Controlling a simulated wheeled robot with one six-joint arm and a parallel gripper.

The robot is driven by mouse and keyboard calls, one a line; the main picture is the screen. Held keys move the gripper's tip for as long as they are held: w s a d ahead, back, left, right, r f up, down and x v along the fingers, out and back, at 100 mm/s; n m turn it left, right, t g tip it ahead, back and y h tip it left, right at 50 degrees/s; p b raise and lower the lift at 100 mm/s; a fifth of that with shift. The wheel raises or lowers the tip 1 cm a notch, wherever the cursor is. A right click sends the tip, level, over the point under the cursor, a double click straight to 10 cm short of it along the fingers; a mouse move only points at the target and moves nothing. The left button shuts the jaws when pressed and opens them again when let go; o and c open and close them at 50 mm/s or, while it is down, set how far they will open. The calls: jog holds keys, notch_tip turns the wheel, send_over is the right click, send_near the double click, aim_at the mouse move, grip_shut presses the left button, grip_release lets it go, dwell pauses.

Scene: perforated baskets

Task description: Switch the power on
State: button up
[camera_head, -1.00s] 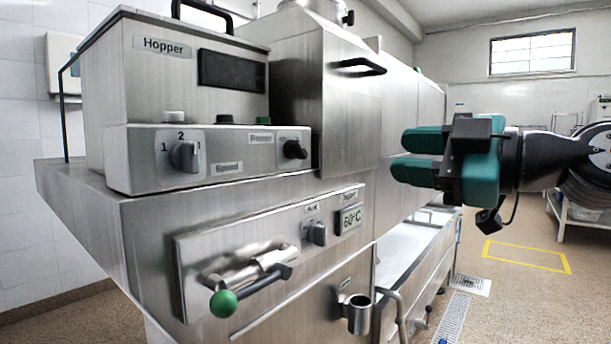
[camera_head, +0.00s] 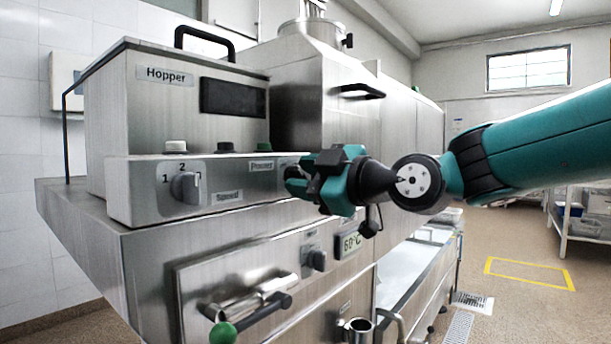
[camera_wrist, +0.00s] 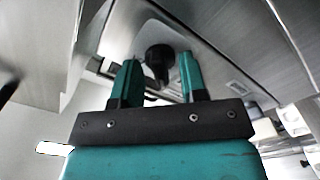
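The black power knob (camera_wrist: 159,58) shows in the wrist view on the metal panel, just beyond and between my fingertips. In the head view my gripper covers it, beside the "Power" label (camera_head: 262,167) on the hopper control box (camera_head: 150,215). My gripper (camera_head: 290,180) is teal and points left at the right end of that box. In the wrist view my gripper (camera_wrist: 160,75) has its two fingers apart with a gap between them. I cannot tell whether the fingertips reach around the knob. Nothing shows gripped.
A grey selector knob (camera_head: 185,188) marked 1 and 2 sits at the box's left. White, black and green buttons line its upper edge. Below are a smaller knob (camera_head: 316,260), a 60°C display (camera_head: 349,243) and a green-ended lever (camera_head: 223,332). Open floor lies right.

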jog(key=shift+a, duration=0.1)
jog(key=c, duration=0.7)
jog(key=shift+o, duration=0.2)
jog(key=shift+m, duration=0.3)
jog(key=m, duration=0.3)
jog(key=shift+m, duration=0.4)
jog(key=m, duration=0.4)
jog(key=shift+p, duration=0.35)
jog(key=m+p, duration=0.1)
jog(key=m, duration=0.4)
jog(key=shift+r+p, duration=0.1)
jog(key=shift+p, duration=0.3)
jog(key=shift+m+p, duration=1.05)
jog(key=shift+m, duration=1.15)
